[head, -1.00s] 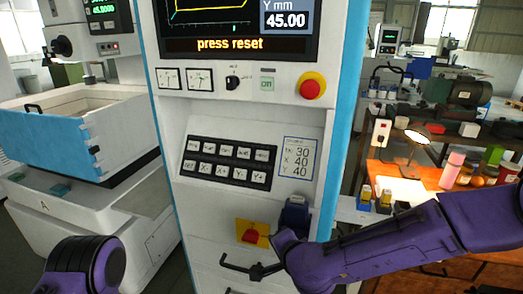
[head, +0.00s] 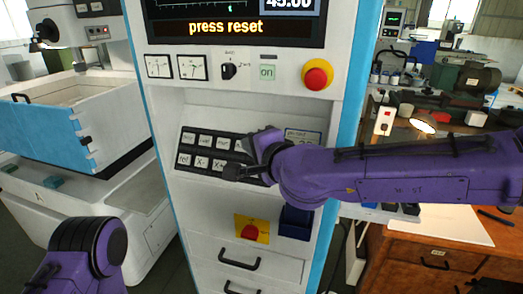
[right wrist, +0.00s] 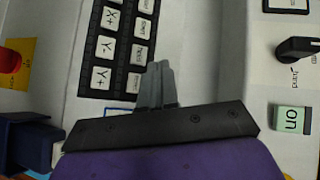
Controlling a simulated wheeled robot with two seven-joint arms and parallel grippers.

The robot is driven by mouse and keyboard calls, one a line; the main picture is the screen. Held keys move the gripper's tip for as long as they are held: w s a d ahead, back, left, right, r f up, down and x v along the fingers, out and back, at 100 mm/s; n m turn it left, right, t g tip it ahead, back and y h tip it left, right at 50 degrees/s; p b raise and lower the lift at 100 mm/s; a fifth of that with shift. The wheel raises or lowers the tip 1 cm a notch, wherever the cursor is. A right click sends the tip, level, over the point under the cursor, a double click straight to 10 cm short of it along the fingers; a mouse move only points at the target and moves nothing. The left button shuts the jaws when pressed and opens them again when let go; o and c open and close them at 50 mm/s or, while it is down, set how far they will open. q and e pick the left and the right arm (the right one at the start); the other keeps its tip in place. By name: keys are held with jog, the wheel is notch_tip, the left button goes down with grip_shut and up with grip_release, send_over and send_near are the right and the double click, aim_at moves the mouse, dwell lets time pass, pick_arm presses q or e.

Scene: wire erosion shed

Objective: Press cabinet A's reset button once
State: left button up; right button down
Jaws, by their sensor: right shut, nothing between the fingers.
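Cabinet A (head: 340,130), white with blue edges, stands in the middle of the head view. Its screen (head: 225,27) reads "press reset". Its black keypad (head: 187,139) has two rows of white keys; my right gripper hides its right part. In the right wrist view the keypad (right wrist: 123,52) shows keys X+, Y- and Y+ beside a row of smaller labels, too blurred to read surely. My right gripper (head: 232,172) is shut and empty in front of the keypad; its fingertips (right wrist: 157,68) show beside the keypad's edge. I cannot tell whether they touch. My left gripper is out of view.
Above the keypad are a green "on" button (head: 268,72), a rotary switch (head: 229,71) and a red emergency stop (head: 317,74). Below are a red knob on a yellow plate (head: 251,230) and a blue holder (head: 296,222). A wooden desk (head: 430,250) stands at the right.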

jog(key=shift+w+d+f+b, duration=0.35)
jog(key=shift+w+f+b, duration=0.15)
jog(key=shift+w+f, duration=0.45)
jog(key=shift+w+d+f+b, duration=0.3)
jog(key=shift+w+f+b, duration=0.3)
jog(key=shift+w, duration=0.5)
jog(key=shift+w+d+f+b, duration=0.4)
jog(key=shift+w+f, duration=0.45)
jog(key=shift+w, duration=0.2)
jog(key=shift+w+d+f, duration=0.1)
jog(key=shift+w+f, duration=0.15)
jog(key=shift+w, duration=0.1)
jog(key=shift+w+d+f, duration=0.1)
jog(key=shift+w+f, duration=0.1)
jog(key=shift+w, duration=0.05)
dwell(0.4)
jog(key=shift+s+a+r+p, duration=0.2)
jog(key=shift+s+r+p, duration=0.1)
jog(key=shift+s+r, duration=0.3)
jog(key=shift+f, duration=0.1)
